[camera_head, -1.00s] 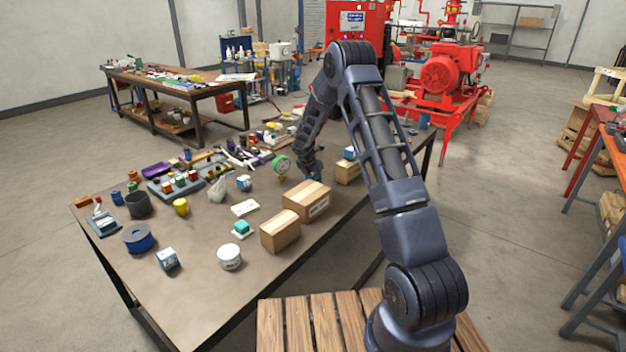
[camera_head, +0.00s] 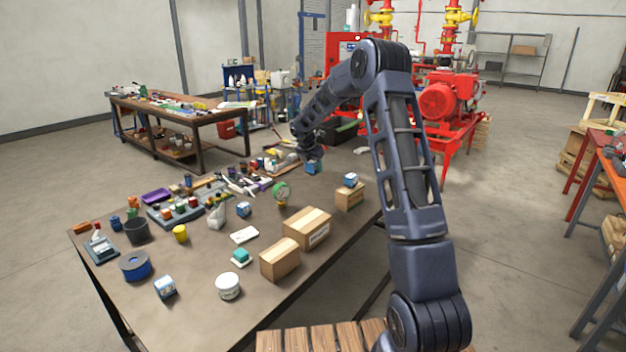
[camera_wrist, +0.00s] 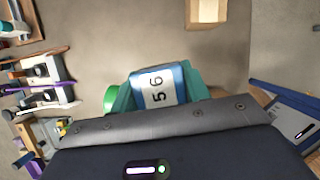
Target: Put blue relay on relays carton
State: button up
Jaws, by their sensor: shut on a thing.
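My gripper (camera_head: 312,163) is above the far part of the workbench, pointing down. In the wrist view its teal fingertips (camera_wrist: 192,82) are shut on a blue relay (camera_wrist: 157,86) with a white label reading 56. In the head view the held relay is small and mostly hidden by the fingers. Cardboard cartons stand along the bench's right side: a large one (camera_head: 307,229), a nearer one (camera_head: 280,259) and a far one (camera_head: 349,197). The far one bears a blue-and-white box (camera_head: 351,180). Their print is too small to tell which is the relays carton.
A green-rimmed gauge (camera_head: 282,193) stands between my gripper and the large carton. Tools and small parts crowd the bench's far left. A white tub (camera_head: 228,286) and a blue-and-white box (camera_head: 165,287) stand in front.

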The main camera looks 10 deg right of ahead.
jog(key=s+a+r, duration=0.2)
jog(key=s+r, duration=0.4)
jog(key=s, duration=0.2)
notch_tip(320, 180, up, 4)
jog(key=m, duration=0.1)
send_over(311, 216)
jog(key=s+a, duration=0.1)
jog(key=f, duration=2)
jog(key=shift+s, duration=0.2)
jog(key=shift+f, duration=0.1)
jog(key=o, duration=1.1)
jog(key=shift+c, duration=0.2)
